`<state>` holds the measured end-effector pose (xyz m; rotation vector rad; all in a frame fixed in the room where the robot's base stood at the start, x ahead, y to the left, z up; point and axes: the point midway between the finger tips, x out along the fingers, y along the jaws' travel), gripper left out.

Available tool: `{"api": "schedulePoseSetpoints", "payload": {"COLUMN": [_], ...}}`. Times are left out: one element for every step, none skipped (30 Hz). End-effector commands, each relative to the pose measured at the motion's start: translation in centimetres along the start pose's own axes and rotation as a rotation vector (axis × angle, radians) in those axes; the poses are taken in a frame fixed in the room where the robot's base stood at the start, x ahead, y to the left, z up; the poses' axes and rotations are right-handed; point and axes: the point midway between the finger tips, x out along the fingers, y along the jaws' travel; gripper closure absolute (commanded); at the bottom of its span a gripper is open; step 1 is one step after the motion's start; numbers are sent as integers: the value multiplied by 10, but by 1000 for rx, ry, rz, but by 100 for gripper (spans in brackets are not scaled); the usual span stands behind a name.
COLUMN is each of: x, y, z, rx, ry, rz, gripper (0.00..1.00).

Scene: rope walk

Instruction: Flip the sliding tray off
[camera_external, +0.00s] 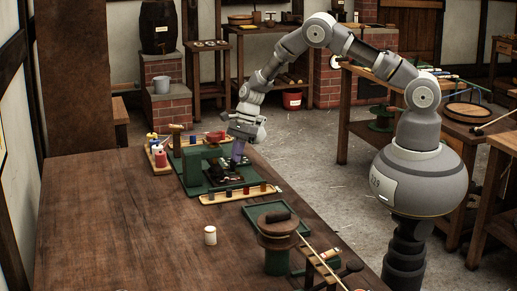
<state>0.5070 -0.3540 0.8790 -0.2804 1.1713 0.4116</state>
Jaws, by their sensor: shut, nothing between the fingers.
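A green bench device (193,172) stands at the far right part of the long wooden table, with a dark flat part (226,176) on its base. I cannot tell for sure which part is the sliding tray. My gripper (237,161) points down over the right side of this device, close above the dark part. Its fingers are shut with nothing between them. Whether the fingertips touch the device is too small to tell. The gripper and wrist hide some of what lies behind them.
A light wooden tray with several pegs (240,196) lies just in front of the device. Small coloured items (158,152) sit left. The table's left half (100,220) is clear.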

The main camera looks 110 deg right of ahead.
Motion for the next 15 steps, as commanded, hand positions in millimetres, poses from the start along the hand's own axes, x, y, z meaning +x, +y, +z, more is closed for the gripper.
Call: {"api": "schedulePoseSetpoints", "payload": {"x": [0,-2,-4,-6,-8,-11,-14,-20,-33,-41,-48,-58,-64,-71,-79], "y": [0,0,0,0,0,-1,-1,-1,-1,-1,-1,-1,-1,0,-1], "z": [-5,-8,-13,-17,-22,-30,-36,-38,-35,-34,-34,-34,-34,-34,-34], "rx": [3,3,3,4,5,5,5,3,0,0,0,0,1,1,0], "ry": [2,2,2,2,2,1,1,0,-1,-1,-1,-1,-1,0,0], "rz": [1,1,1,1,0,-2,-1,-2,-2,-3,-3,-3,-3,-2,-3], "gripper": [100,100,100,100,100,100,100,100,100,100,100,100,100,100,100]}}
